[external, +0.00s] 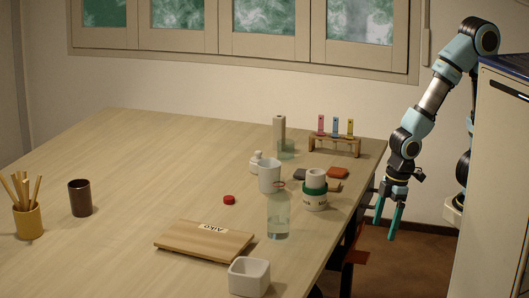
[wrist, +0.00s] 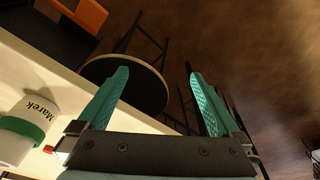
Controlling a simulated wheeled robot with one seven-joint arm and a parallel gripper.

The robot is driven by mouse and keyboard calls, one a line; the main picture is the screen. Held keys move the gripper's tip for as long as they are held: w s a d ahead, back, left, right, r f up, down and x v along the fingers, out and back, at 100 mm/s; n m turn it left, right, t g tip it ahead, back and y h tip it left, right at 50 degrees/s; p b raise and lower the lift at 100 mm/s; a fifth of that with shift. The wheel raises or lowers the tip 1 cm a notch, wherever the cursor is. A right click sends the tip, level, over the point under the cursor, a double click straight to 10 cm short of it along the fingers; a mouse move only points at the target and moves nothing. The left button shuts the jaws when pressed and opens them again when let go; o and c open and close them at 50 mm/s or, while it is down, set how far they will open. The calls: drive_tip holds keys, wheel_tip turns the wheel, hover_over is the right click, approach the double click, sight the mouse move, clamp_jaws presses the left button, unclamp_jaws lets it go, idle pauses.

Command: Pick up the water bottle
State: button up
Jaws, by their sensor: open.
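The water bottle (external: 278,218) is clear, with pale water and a red ring around its neck. It stands upright near the right side of the table in the external view. A small red cap (external: 229,199) lies on the table to its left. My gripper (external: 384,230) hangs beyond the table's right edge, apart from the bottle, fingers pointing down. In the wrist view my gripper (wrist: 158,73) is open with nothing between its teal fingers. I cannot make out the bottle in the wrist view.
A white container with a green band (external: 314,190) stands close behind the bottle; the wrist view shows one labelled Marek (wrist: 28,122). A white cup (external: 270,176), a board (external: 204,241) and a square white pot (external: 249,277) are nearby. A round stool (wrist: 130,85) stands below the table edge.

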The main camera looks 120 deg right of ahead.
sight(270, 216)
drive_tip(key=w+d+t+b, duration=0.1)
drive_tip(key=w+d+b, duration=0.1)
drive_tip(key=w, duration=0.1)
drive_tip(key=w+d+t+h+b, duration=0.1)
drive_tip(key=w+d+t+b, duration=0.1)
drive_tip(key=w+d, duration=0.1)
drive_tip(key=w+d+m+t+h+b, duration=0.1)
drive_tip(key=w+d+b, duration=0.2)
drive_tip(key=shift+w+d+t, duration=0.15)
drive_tip(key=shift+w+t, duration=0.1)
drive_tip(key=shift+t, duration=0.15)
drive_tip(key=w+d+r+t+b, duration=0.2)
drive_tip(key=w+b, duration=0.1)
drive_tip(key=w+d+r+t+b, duration=0.1)
drive_tip(key=w+b, duration=0.1)
drive_tip(key=shift+d+r+t, duration=0.3)
drive_tip(key=shift+r, duration=0.05)
drive_tip(key=w+t+b, duration=0.1)
drive_tip(key=w+b, duration=0.2)
drive_tip(key=w+n+t+y+b, duration=0.1)
drive_tip(key=w+b, duration=0.1)
drive_tip(key=w, duration=0.2)
drive_tip(key=w+n+t+y+b, duration=0.1)
drive_tip(key=w+b, duration=0.2)
drive_tip(key=shift+w+d+r+b, duration=0.15)
drive_tip(key=shift+d+r+b, duration=0.1)
drive_tip(key=shift+r+b, duration=0.05)
drive_tip(key=shift+w+f, duration=0.1)
drive_tip(key=shift+w, duration=0.5)
drive_tip(key=shift+c, duration=0.4)
